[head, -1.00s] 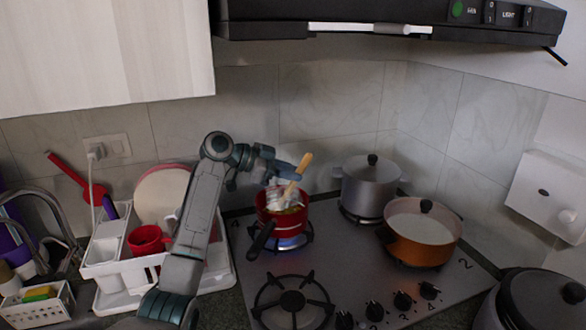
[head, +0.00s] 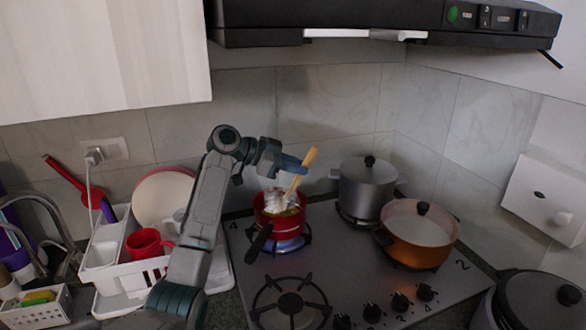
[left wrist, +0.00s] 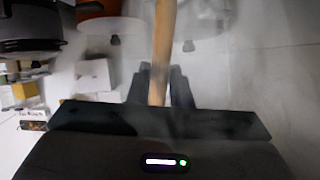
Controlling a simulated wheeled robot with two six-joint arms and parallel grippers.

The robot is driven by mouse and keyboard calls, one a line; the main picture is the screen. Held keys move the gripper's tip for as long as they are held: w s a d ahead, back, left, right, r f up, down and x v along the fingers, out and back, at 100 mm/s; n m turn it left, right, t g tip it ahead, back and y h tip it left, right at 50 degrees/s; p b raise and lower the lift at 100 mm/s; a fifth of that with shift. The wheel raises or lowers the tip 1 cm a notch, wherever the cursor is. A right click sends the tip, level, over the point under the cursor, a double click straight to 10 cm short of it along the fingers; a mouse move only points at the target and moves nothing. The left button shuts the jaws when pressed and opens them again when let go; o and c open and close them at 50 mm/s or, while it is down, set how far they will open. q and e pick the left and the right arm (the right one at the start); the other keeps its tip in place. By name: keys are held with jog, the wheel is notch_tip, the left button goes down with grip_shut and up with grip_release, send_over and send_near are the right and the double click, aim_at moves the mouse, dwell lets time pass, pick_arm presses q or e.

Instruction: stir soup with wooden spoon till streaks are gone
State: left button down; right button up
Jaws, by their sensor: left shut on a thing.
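A small red pot (head: 268,218) with a dark handle sits on the back left burner, over a blue flame. Pale white streaks show in the soup (head: 280,204) at its opening, and steam-like white shapes lie over it. The wooden spoon (head: 303,168) leans in the pot with its handle up and to the right; its lower end is hidden in the soup. My left gripper (head: 300,171) is shut on the spoon handle above the pot. In the left wrist view the handle (left wrist: 162,50) runs between the fingers. My right gripper is not in view.
A grey lidded pot (head: 368,190) and an orange pan (head: 408,252) with a glass lid stand right of the red pot. A dish rack (head: 125,275) with a red cup (head: 146,243) is left. The front left burner (head: 290,304) is empty. A range hood (head: 380,20) hangs above.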

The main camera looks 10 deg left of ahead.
aim_at(308, 157)
pick_arm(q)
jog(key=d+r+p, duration=0.1)
jog(key=r, duration=0.1)
jog(key=r+p, duration=0.1)
jog(key=r, duration=0.1)
jog(key=d+r+p, duration=0.1)
jog(key=shift+w+d+r, duration=0.1)
jog(key=shift+d+r, duration=0.25)
jog(key=shift+r, duration=0.05)
jog(key=shift+d+r, duration=0.15)
jog(key=shift+r, duration=0.05)
jog(key=shift+r+p, duration=1.45)
jog(key=shift+r, duration=1.05)
